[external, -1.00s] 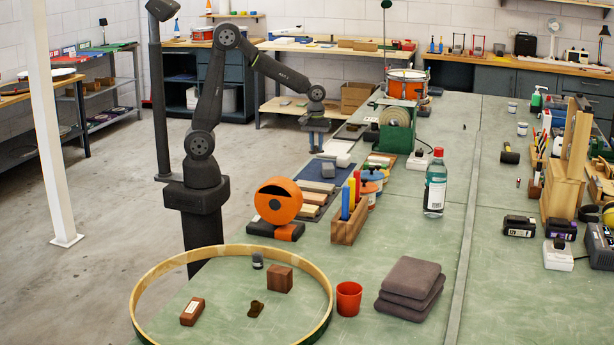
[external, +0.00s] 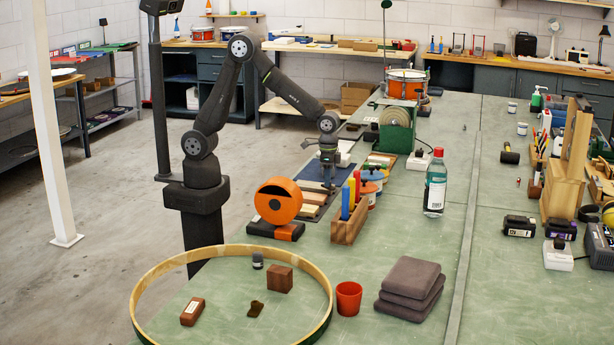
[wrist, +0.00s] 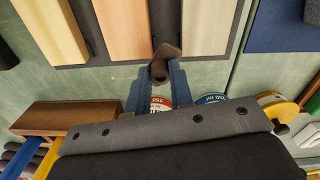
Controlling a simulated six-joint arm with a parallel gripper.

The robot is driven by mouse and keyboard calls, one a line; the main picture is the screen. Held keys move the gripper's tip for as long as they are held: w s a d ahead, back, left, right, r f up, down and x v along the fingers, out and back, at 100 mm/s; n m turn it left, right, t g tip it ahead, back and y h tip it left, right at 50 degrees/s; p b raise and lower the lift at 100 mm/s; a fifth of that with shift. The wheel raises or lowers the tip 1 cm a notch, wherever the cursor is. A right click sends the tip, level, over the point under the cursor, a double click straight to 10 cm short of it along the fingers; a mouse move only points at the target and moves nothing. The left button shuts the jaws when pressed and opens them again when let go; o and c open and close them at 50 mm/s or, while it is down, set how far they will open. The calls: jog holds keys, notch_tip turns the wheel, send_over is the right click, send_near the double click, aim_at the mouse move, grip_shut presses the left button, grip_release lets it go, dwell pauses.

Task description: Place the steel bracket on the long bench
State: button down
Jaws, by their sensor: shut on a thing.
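My gripper (external: 327,182) hangs with its fingers down over the left edge of the long green bench (external: 405,240). In the wrist view its blue fingers (wrist: 163,85) are shut on a small dark, angled piece, which I take for the steel bracket (wrist: 165,62). The piece sticks out past the fingertips, near the ends of pale wood strips (wrist: 127,25) on a dark tray. Its lower side and any contact with the bench are hidden. In the external view I cannot make out the bracket.
A blue mat (wrist: 280,28) lies beside the strips. Bare bench surface shows around the clear bottle (external: 435,185).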

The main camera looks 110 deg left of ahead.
jog(key=shift+w+d+f+m, duration=0.25)
jog(key=shift+d+m, duration=0.3)
jog(key=shift+d, duration=0.15)
jog(key=shift+w+d+f+m, duration=0.1)
jog(key=shift+d+f+m, duration=0.15)
jog(key=shift+d+m, duration=0.4)
jog(key=s+a+r+n, duration=0.1)
jog(key=a, duration=0.2)
jog(key=a+r+n, duration=0.1)
jog(key=a+n, duration=0.1)
jog(key=a, duration=0.1)
jog(key=s+a+r+n, duration=0.1)
jog(key=a+r, duration=0.1)
jog(key=a, duration=0.2)
jog(key=shift+s, duration=0.35)
jog(key=s+a+r+n, duration=0.4)
jog(key=s+a+n, duration=0.15)
jog(key=a, duration=0.45)
jog(key=a+f, duration=0.2)
jog(key=a, duration=0.1)
jog(key=a+f, duration=0.2)
jog(key=a, duration=0.2)
jog(key=s+a+f, duration=0.1)
jog(key=a+f, duration=0.2)
jog(key=a, duration=0.1)
jog(key=shift+s+a, duration=0.1)
jog(key=shift+a, duration=0.15)
jog(key=shift+f, duration=2.05)
